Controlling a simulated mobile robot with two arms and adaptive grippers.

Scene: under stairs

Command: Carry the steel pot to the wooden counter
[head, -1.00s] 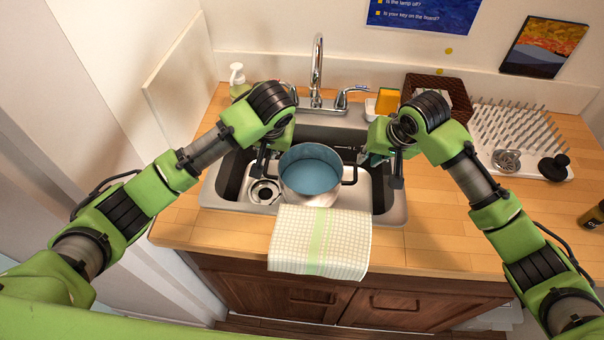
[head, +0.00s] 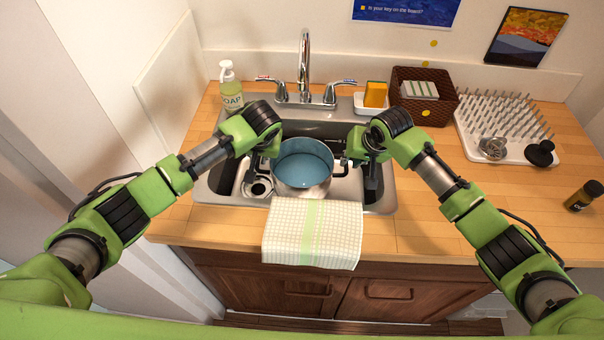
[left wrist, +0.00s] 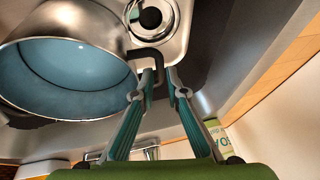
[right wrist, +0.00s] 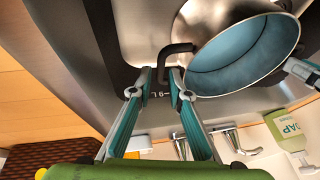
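The steel pot (head: 303,183) stands upright in the sink, its blue inside showing. It has a dark handle on each side. My left gripper (left wrist: 160,76) is at the left handle (left wrist: 152,54), which passes between its fingertips. My right gripper (right wrist: 162,74) has the right handle (right wrist: 178,48) between its fingertips. Both finger gaps are narrow, and I cannot tell whether the fingers press on the handles. The wooden counter (head: 440,215) surrounds the sink and has a broad bare area to the right.
A checked towel (head: 312,233) hangs over the front edge. The faucet (head: 304,65) and soap bottle (head: 231,90) stand behind. A sponge (head: 375,94), wicker basket (head: 410,85), drying rack (head: 500,125) and small jar (head: 583,195) are to the right.

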